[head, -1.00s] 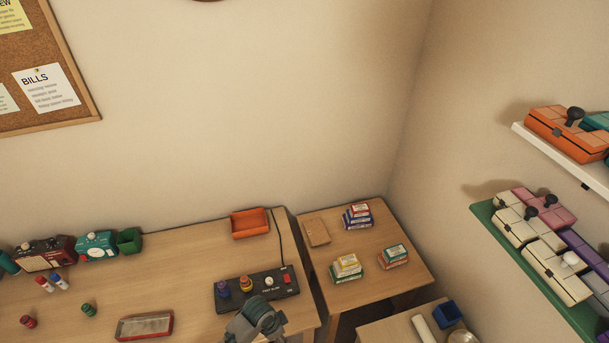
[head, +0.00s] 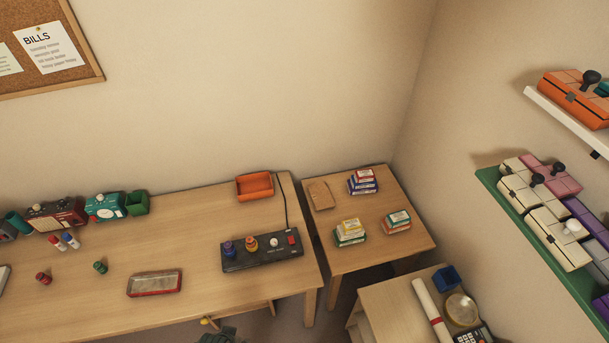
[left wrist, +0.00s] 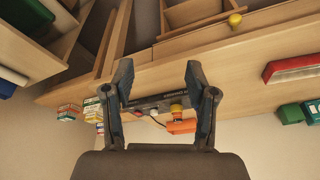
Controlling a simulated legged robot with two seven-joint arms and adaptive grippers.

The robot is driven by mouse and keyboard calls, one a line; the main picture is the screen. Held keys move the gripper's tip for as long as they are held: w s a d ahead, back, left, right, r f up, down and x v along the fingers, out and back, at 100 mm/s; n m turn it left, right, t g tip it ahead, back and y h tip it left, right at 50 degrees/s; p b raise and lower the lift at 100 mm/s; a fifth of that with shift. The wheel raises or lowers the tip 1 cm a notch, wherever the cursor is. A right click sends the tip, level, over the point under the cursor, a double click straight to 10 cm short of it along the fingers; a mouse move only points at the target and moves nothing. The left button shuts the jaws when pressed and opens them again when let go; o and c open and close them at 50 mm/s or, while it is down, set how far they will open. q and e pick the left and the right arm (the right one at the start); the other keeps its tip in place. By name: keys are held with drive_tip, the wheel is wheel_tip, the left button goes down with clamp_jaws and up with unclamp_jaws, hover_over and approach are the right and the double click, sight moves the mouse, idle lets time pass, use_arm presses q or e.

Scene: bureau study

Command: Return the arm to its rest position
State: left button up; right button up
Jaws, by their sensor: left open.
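My left gripper (left wrist: 160,105) shows in the left wrist view with its two dark fingers apart and nothing between them. Past the fingers, the desk and the black control panel (left wrist: 155,103) appear from a low, tilted angle. In the head view, a dark bit of my own arm or gripper shows at the bottom edge, in front of the desk; its fingers cannot be made out. My right gripper is in neither view.
The desk (head: 90,315) bears the control panel (head: 262,251), a red-rimmed tray (head: 155,284), an orange tray (head: 254,186) and small bottles. A side table (head: 375,250) with boxes stands to the right. A lower cabinet (head: 385,305) holds a paper roll (head: 432,312). Shelves line the right wall.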

use_arm(q)
wheel_tip(320, 180, down, 27)
drive_tip(key=s+g+b, duration=0.1)
drive_tip(key=s+b, duration=0.2)
drive_tip(key=b, duration=0.1)
drive_tip(key=s+a+f+g+b, duration=0.1)
drive_tip(key=s+a+f+b, duration=0.2)
drive_tip(key=s+f, duration=1.4)
wheel_tip(320, 180, down, 2)
drive_tip(key=shift+f, duration=0.2)
